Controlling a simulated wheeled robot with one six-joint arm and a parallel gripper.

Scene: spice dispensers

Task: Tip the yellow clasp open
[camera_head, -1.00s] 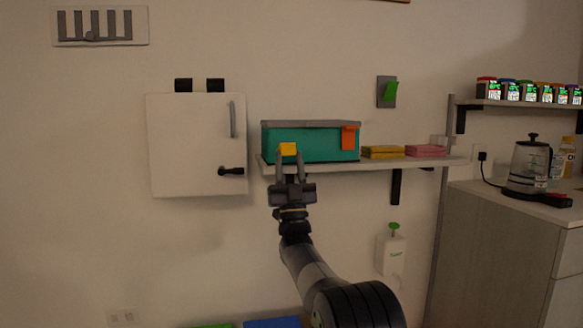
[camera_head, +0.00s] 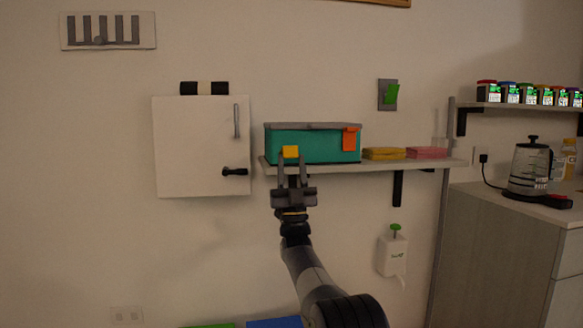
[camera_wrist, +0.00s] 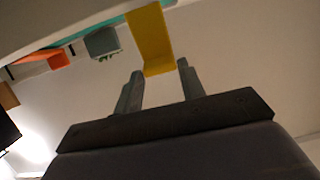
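The teal box (camera_head: 310,145) with a grey lid sits on the wall shelf. The yellow clasp (camera_head: 290,152) is on the left part of its front, and an orange clasp (camera_head: 349,139) is on the right part. My gripper (camera_head: 292,168) is open just in front of the box, below the yellow clasp. In the wrist view the yellow clasp (camera_wrist: 151,40) hangs down with its lower end between my two spread fingertips (camera_wrist: 160,72). Gaps show on both sides, so nothing is gripped. The orange clasp (camera_wrist: 58,60) also shows at the left there.
The shelf (camera_head: 430,163) runs under the box and also holds yellow (camera_head: 384,153) and pink (camera_head: 427,152) stacks. A white cabinet (camera_head: 200,145) with handles hangs to the left. The wall below the shelf is mostly open.

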